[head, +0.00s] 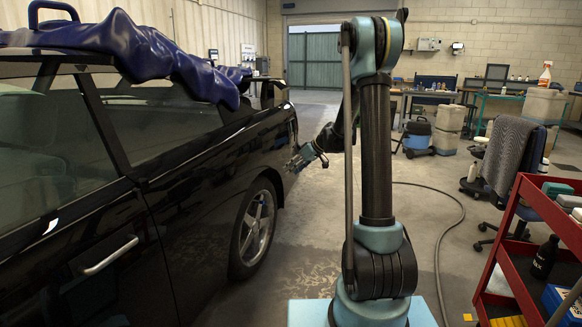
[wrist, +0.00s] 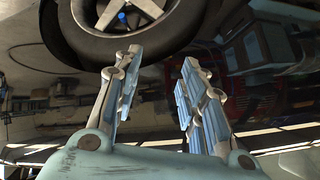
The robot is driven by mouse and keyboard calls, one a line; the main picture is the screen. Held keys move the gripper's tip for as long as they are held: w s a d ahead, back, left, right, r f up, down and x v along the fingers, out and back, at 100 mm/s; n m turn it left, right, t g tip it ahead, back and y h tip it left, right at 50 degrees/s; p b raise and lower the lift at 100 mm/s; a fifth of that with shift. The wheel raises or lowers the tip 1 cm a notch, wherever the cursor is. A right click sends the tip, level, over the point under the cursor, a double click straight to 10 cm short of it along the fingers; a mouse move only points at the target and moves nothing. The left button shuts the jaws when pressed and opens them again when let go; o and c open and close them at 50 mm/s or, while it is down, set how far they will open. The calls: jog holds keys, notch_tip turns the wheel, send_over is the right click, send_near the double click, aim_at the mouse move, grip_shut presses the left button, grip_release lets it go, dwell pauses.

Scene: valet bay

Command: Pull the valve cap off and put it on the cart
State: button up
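A black car's wheel (head: 255,228) with light spokes shows in the head view, low at the side of the car. The wrist view shows a wheel (wrist: 125,35) at the top. A small blue piece (wrist: 122,17), which looks like the valve cap, sits between its spokes. My gripper (wrist: 160,70) is open and nothing is between its fingers; the blue piece is beyond the fingertips, apart from them. In the head view my gripper (head: 299,161) is beside the rear of the car. The red cart (head: 549,210) stands at the right edge.
The cart holds a black bottle (head: 545,257) and several small items. An office chair (head: 505,175) with a grey towel stands behind it. A hose (head: 445,235) lies on the floor. The black car (head: 185,165) fills the left side, with a blue cover on its roof.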

jog(key=w+a+f+n+y, duration=0.2)
jog(key=w+a+f, duration=0.2)
jog(key=w+f, duration=0.7)
jog(key=n+t+y, duration=0.1)
jog(key=n+y, duration=0.2)
send_near(262, 203)
jog(key=shift+w+d, duration=0.35)
jog(key=shift+w, duration=0.05)
jog(key=shift+a, duration=0.1)
jog(key=x, duration=0.8)
jog(key=shift+w+a+f, duration=0.15)
jog(key=shift+a+f, duration=0.1)
jog(key=shift+a, duration=0.05)
jog(key=shift+c, duration=0.3)
grip_shut()
